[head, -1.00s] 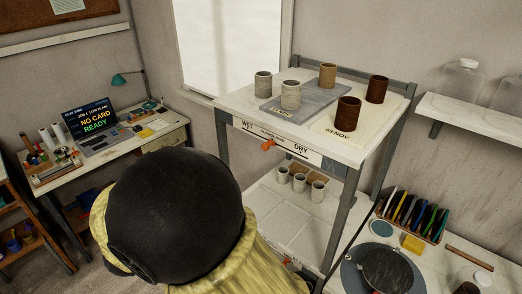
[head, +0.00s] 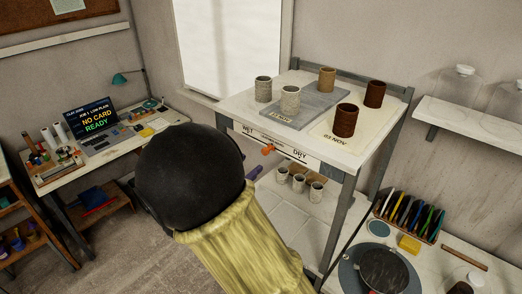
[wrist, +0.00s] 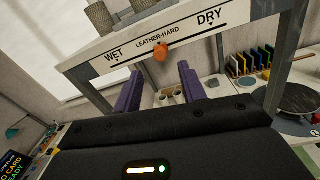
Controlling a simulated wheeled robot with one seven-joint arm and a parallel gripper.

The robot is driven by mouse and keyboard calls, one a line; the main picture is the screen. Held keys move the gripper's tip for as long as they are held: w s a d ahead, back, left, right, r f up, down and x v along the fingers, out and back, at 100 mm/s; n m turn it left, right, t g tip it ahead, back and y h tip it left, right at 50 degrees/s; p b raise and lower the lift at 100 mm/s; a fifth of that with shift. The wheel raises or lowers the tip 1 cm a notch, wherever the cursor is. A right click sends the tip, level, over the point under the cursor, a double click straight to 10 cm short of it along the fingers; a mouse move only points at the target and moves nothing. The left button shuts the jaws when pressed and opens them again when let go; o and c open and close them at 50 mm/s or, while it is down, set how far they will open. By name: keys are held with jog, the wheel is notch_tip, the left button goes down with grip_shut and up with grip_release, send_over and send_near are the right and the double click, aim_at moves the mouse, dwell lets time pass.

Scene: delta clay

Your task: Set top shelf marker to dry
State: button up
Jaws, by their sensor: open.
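The top shelf marker is an orange knob (head: 268,150) on the white label strip (head: 306,157) along the shelf's front edge. In the wrist view the knob (wrist: 160,52) sits near the middle of the scale, below "LEATHER-HARD", between "WET" at left and "DRY" at right. My gripper (wrist: 159,72) is open, with its two purple fingers apart. In the wrist view the fingertips lie just below the knob, one to each side, with nothing between them. In the head view one purple finger (head: 255,172) shows below and left of the knob, apart from it.
Grey-white cups (head: 290,98) and brown cups (head: 347,120) stand on boards on the top shelf. Several small cups (head: 299,183) stand on the shelf below. A grey rack post (head: 338,215) is at right. A desk with a laptop (head: 92,125) stands left.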

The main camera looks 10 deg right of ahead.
aim_at(264, 153)
jog(key=p+x, duration=0.1)
jog(key=x, duration=0.5)
jog(key=shift+w+d+p, duration=0.2)
jog(key=shift+p, duration=0.2)
jog(key=shift+c, duration=0.4)
grip_shut()
